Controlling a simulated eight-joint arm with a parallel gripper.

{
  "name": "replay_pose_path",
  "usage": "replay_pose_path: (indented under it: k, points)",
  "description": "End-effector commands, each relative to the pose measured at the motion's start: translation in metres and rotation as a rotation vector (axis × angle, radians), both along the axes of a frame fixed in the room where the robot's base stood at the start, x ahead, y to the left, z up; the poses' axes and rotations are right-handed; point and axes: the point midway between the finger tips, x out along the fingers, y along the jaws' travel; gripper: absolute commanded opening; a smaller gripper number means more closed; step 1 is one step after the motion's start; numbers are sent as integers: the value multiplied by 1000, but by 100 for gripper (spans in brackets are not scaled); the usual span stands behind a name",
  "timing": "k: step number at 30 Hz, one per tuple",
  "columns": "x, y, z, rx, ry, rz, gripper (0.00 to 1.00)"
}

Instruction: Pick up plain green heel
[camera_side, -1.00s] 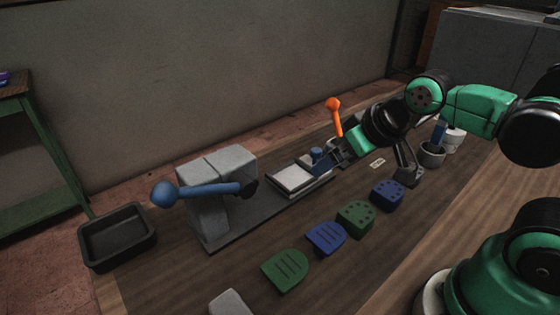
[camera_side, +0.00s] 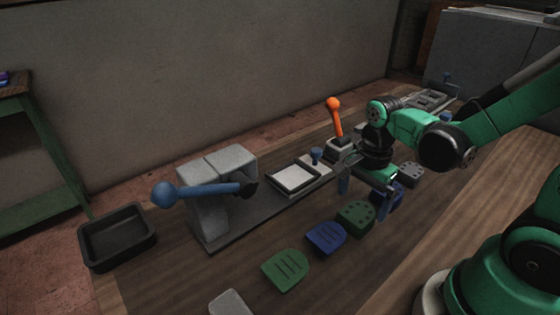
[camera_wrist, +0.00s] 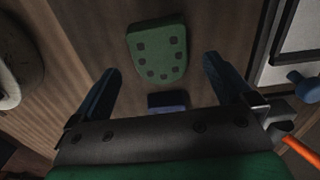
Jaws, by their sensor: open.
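Two green heels lie on the table. The other green heel, with slots (camera_side: 285,270), lies nearer the front left. My gripper (camera_side: 365,200) is open and empty, pointing down by the holed green heel and a blue heel (camera_side: 397,198). That blue heel is partly hidden by my gripper. In the wrist view, my fingers (camera_wrist: 161,66) are spread, with the holed green heel just beyond their tips.
A slotted blue heel (camera_side: 325,238) lies between the two green ones. A grey heel (camera_side: 411,172) and a pale one (camera_side: 230,303) lie at the row's ends. A press with a blue lever (camera_side: 210,189) and an orange-knobbed lever (camera_side: 335,115) stand behind. A black bin (camera_side: 118,236) stands left.

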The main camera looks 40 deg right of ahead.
Motion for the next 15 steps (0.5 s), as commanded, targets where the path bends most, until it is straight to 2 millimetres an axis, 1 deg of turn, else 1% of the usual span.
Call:
replay_pose_path:
  k: [1,6,10,15]
  points:
    - [0,0,-5,0,0,1,100]
    - [1,0,-21,0,-1,2,100]
    - [0,0,-28,0,-1,2,100]
    - [0,0,-32,0,-2,3,100]
